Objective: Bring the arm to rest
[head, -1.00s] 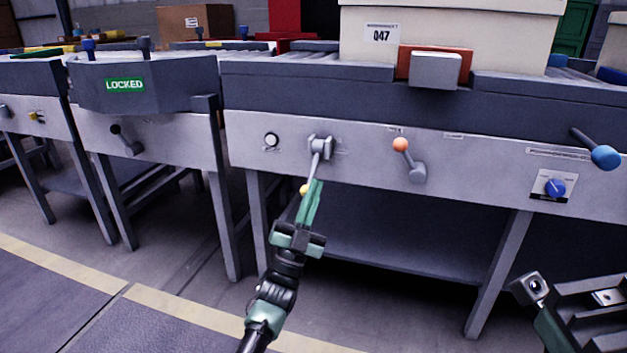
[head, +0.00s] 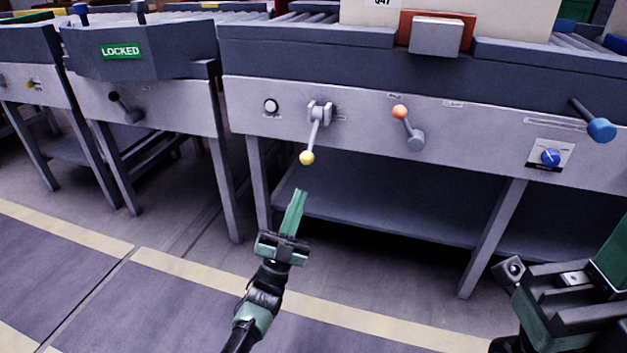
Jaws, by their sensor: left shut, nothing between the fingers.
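My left gripper (head: 296,210) is shut and empty, its green fingers together and pointing up. It is below the lever with the yellow knob (head: 307,158) and apart from it. That lever hangs down from its grey bracket on the front panel of the conveyor bench. My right gripper (head: 590,285) shows only in part at the lower right edge. Its fingertips are not clearly in view.
A lever with an orange knob (head: 400,112), a blue-knobbed lever (head: 601,129) and a blue dial (head: 550,157) are on the same panel (head: 350,140). A "LOCKED" sign (head: 121,51) is at the left. The floor in front is clear.

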